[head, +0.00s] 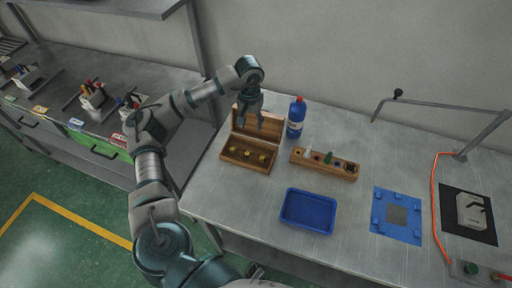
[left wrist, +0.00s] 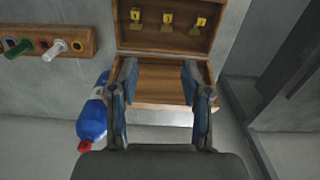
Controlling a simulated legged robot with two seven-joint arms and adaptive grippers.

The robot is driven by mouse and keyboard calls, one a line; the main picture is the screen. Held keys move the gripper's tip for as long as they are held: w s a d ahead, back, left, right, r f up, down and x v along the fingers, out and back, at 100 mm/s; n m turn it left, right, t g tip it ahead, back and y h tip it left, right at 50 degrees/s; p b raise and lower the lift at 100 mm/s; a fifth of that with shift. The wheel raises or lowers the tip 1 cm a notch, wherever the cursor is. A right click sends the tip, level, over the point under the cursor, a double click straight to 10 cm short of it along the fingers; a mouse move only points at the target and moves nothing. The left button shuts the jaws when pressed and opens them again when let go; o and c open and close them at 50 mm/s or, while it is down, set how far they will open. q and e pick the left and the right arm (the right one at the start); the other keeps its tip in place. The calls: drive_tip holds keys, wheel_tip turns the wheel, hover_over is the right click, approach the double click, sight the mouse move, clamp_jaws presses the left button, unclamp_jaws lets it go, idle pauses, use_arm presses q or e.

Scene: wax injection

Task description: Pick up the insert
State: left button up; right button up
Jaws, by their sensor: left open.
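An open wooden box (head: 248,166) stands on the metal table, its lid (head: 262,120) raised at the back. Three small yellow pieces, which look like the inserts, sit in a row in its tray; the middle one (head: 247,155) also shows in the left wrist view (left wrist: 166,17).
A blue bottle (head: 296,118) with a red cap stands close to the lid. A wooden rack (head: 324,165) with coloured pieces lies to the right. A blue tray (head: 307,211) sits in front, with a blue fixture plate (head: 396,214) further right. A metal-framed arm stands behind.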

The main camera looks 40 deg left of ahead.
use_arm(q)
hover_over(248, 153)
drive_tip(key=w, duration=0.1)
wheel_tip(248, 153, down, 11)
drive_tip(key=shift+a+r, duration=0.1)
drive_tip(key=shift+s+f, duration=0.15)
drive_tip(key=shift+f, duration=0.3)
wheel_tip(248, 153, down, 5)
drive_tip(key=shift+s+r, duration=0.1)
drive_tip(key=shift+r, duration=0.1)
drive_tip(key=shift+a+f, duration=0.2)
drive_tip(key=shift+a, duration=0.05)
drive_tip(key=c, duration=0.7)
drive_tip(key=shift+d, duration=0.15)
clamp_jaws()
